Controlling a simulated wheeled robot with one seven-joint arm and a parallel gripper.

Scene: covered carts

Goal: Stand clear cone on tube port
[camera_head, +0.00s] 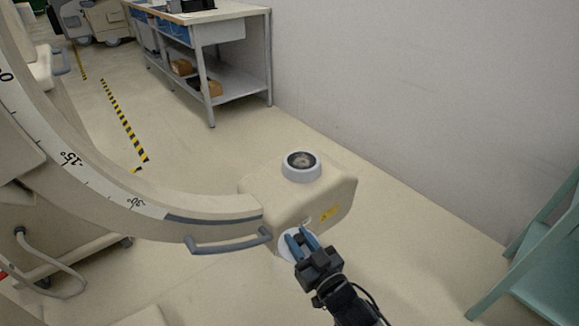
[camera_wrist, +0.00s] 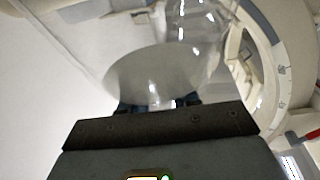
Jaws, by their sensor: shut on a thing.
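The clear cone (camera_wrist: 150,72) fills the middle of the wrist view, see-through with a greyish round face. My gripper (camera_head: 300,234) has blue fingers and is shut on it; the fingertips show dark in the wrist view (camera_wrist: 157,104). In the head view only a pale rounded part of the cone (camera_head: 285,247) shows beside the fingers. The tube port (camera_head: 301,163) is a light grey ring with a dark round centre on top of the beige tube housing (camera_head: 335,195). My gripper is in front of the housing's near side in the picture, below the port; the gap is unclear.
The curved C-arm (camera_head: 120,200) with angle marks runs left from the housing, with a grey handle (camera_head: 230,243) near the joint. A workbench (camera_head: 215,20) stands at the back, a green frame (camera_head: 530,255) at the right. Above the port looks clear.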

